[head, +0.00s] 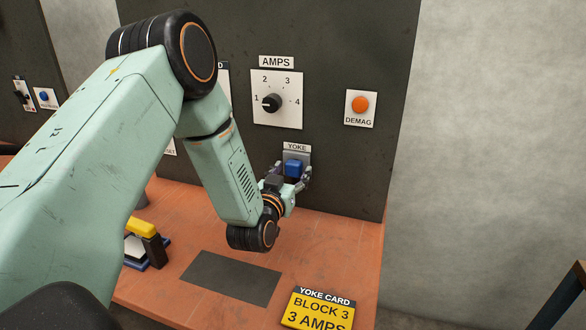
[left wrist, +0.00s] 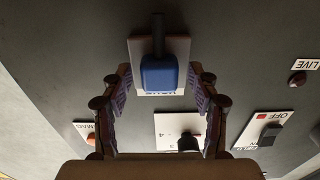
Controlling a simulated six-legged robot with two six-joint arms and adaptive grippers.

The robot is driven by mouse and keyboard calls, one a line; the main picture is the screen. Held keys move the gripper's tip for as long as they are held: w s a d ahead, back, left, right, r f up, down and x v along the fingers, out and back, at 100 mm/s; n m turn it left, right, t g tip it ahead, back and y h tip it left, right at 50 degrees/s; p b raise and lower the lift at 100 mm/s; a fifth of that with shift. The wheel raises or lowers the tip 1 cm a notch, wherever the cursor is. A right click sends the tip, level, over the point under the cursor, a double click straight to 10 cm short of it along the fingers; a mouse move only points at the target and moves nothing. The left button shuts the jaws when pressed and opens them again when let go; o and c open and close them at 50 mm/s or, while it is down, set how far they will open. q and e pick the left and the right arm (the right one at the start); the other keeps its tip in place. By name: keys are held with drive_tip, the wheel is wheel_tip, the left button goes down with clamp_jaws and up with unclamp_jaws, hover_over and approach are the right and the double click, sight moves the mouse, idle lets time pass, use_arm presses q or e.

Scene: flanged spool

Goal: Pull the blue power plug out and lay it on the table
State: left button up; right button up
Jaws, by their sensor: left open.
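The blue power plug (head: 293,168) sits in the socket plate under the YOKE label (head: 297,147) on the dark panel. In the left wrist view the plug (left wrist: 159,74) stands against its pale plate (left wrist: 178,48), with a dark cord or stem at its top. My left gripper (head: 290,174) is open, with its fingers on either side of the plug. In the left wrist view the left gripper (left wrist: 160,85) has its fingers apart and gaps show between them and the plug. The orange-brown table (head: 340,240) lies below the panel. My right gripper is not in view.
An AMPS dial (head: 271,103) and an orange DEMAG button (head: 360,105) are on the panel above. A dark mat (head: 230,277) and a yellow YOKE CARD (head: 318,310) lie on the table. Bare table shows at right.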

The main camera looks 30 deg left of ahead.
sight(292, 171)
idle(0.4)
use_arm(q)
drive_tip(key=shift+c, duration=0.4)
clamp_jaws()
idle(0.4)
drive_tip(key=shift+p+v, duration=0.95)
drive_tip(key=shift+v, duration=1.85)
drive_tip(key=shift+s, duration=0.25)
